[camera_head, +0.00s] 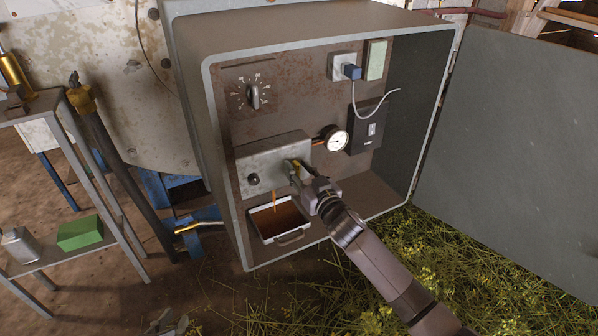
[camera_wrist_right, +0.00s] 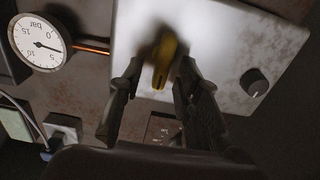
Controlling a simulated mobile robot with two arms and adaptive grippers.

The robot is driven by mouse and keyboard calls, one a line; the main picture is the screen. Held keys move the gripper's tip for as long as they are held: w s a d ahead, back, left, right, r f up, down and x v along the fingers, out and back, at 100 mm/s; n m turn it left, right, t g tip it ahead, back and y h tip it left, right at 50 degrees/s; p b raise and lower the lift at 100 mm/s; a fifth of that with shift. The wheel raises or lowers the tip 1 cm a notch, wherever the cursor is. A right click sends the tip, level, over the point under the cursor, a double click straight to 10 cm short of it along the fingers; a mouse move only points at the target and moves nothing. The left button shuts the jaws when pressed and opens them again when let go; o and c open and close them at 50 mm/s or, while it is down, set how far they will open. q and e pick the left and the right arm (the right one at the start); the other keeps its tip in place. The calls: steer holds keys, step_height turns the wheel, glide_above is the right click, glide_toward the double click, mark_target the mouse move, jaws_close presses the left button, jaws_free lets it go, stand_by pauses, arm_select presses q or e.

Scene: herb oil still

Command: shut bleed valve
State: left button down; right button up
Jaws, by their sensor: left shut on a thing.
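The bleed valve shows as a small brass-yellow lever (camera_head: 293,170) on the front of a pale metal block (camera_head: 262,161) inside the open grey cabinet. In the right wrist view the yellow lever (camera_wrist_right: 163,66) sticks out between my fingers. My right gripper (camera_head: 305,179) reaches in from the lower right. Its fingers (camera_wrist_right: 155,88) are apart, one on each side of the lever; firm contact cannot be made out. Orange-brown liquid (camera_head: 274,202) runs down below the block into a tray (camera_head: 296,235). I cannot make out my left gripper in the head view.
A round gauge (camera_head: 334,138) sits right of the block on a copper pipe, and a dark knob (camera_head: 253,179) on its left. The cabinet door (camera_head: 520,150) stands open at the right. A metal shelf (camera_head: 62,255) with a green box (camera_head: 80,233) stands at the left.

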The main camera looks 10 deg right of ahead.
steer(key=shift+w, duration=0.1)
jaws_close()
stand_by(0.4)
